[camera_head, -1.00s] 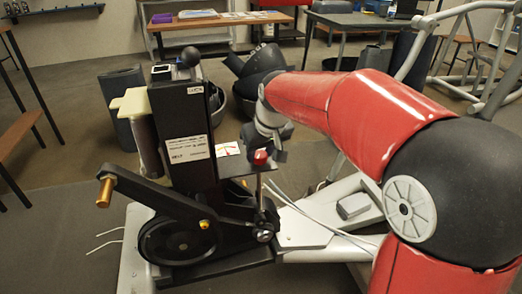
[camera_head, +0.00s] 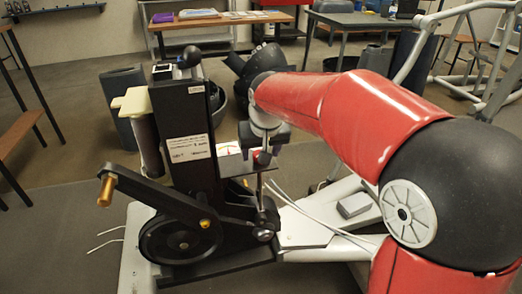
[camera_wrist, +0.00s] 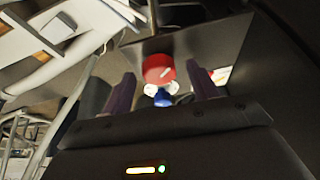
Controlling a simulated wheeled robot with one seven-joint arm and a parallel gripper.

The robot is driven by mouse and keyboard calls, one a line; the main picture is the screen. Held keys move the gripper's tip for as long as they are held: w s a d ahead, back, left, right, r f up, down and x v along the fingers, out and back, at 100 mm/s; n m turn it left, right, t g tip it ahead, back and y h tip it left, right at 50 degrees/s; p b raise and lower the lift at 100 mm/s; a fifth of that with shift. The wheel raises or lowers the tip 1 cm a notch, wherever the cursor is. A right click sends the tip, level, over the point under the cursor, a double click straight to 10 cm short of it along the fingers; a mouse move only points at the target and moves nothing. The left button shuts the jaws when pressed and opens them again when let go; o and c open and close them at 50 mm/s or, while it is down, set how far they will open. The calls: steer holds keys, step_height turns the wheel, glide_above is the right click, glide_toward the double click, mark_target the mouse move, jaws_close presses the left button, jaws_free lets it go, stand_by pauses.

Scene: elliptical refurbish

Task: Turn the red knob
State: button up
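The red knob (camera_wrist: 158,69) shows in the wrist view as a round red cap with a pale mark. It sits on the edge of a dark plate (camera_wrist: 195,45). My gripper (camera_wrist: 161,76) is open, with one finger to the left of the knob and one to the right. Gaps show between the knob and both fingers; whether the fingers are level with it in depth I cannot tell. In the head view my gripper (camera_head: 263,155) is beside the black upright of the elliptical machine (camera_head: 190,125), and the knob is hidden there.
A crank with a copper-coloured peg (camera_head: 106,190) sticks out at the machine's left. White and blue parts (camera_wrist: 162,96) show below the knob in the wrist view. Thin cables (camera_head: 320,225) run over the pale frame. Tables (camera_head: 370,22) stand at the back.

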steer(key=shift+r, duration=0.1)
steer(key=v, duration=0.7)
steer(key=shift+s+r, duration=0.2)
steer(key=shift+r, duration=0.1)
steer(key=shift+d, duration=0.1)
steer(key=s+d+f+m, duration=0.1)
steer(key=s+d+f, duration=0.1)
steer(key=s+d, duration=0.3)
steer(key=s+d+f+t, duration=0.1)
steer(key=s+d+f, duration=0.2)
steer(key=s, duration=0.7)
steer(key=s+d+f+m+h, duration=0.1)
steer(key=s+d+f, duration=0.1)
steer(key=s+d, duration=0.5)
steer(key=shift+s+f+m, duration=0.25)
steer(key=shift+s+m, duration=0.05)
steer(key=shift+s, duration=0.15)
